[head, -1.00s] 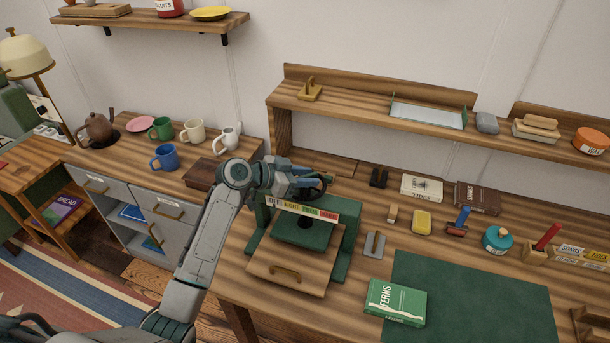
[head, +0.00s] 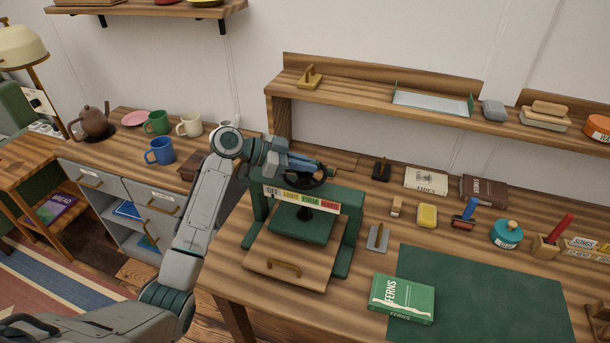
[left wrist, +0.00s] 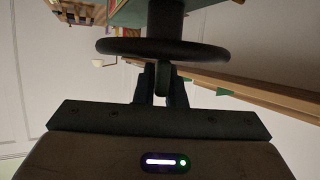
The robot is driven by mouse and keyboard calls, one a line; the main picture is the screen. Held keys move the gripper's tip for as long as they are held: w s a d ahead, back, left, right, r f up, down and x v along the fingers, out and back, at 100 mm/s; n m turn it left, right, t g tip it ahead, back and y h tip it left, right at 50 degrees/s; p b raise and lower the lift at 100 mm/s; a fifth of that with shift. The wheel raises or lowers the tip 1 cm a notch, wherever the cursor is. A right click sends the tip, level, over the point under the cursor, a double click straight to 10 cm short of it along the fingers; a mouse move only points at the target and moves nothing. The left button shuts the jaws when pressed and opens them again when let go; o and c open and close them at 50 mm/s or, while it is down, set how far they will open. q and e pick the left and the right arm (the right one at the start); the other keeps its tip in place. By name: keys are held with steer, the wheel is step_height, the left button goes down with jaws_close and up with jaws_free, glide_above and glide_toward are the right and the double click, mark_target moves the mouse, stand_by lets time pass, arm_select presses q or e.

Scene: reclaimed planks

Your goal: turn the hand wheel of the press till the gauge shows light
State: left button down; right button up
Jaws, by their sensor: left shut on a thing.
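The green press (head: 347,225) stands on the wooden workbench, with a dark hand wheel (head: 302,184) on top. The wheel also shows in the left wrist view (left wrist: 190,50) as a dark ring on a post. My left gripper (head: 318,172) reaches over the wheel from the left. In the left wrist view its fingers (left wrist: 163,88) are shut on the wheel's handle (left wrist: 163,74) at the rim. The gauge strip (head: 300,201) on the press front has white, yellow, green and red fields. It seems to read off, light, firm, hard; I cannot make out a pointer. My right gripper is not in view.
A wooden board with a handle (head: 262,262) lies at the press's front. A green book (head: 402,298) and green mat (head: 480,300) lie to the right. A shelf (head: 375,100) runs behind. Mugs (head: 160,151) stand on the left counter.

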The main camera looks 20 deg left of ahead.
arm_select(q)
steer(key=m+g+h+b, duration=0.1)
steer(key=m+g+b, duration=0.1)
steer(key=b, duration=0.1)
steer(key=shift+f, duration=0.2)
steer(key=shift+r+m+g+b, duration=0.1)
steer(key=shift+m+g+b, duration=0.55)
steer(key=shift+g, duration=0.25)
steer(key=shift+r+m+g+b, duration=0.1)
steer(key=shift+m+g+b, duration=0.4)
steer(key=shift+m+g, duration=0.1)
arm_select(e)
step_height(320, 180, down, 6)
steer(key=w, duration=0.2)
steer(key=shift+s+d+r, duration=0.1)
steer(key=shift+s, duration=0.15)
arm_select(q)
steer(key=c, duration=1.5)
jaws_free()
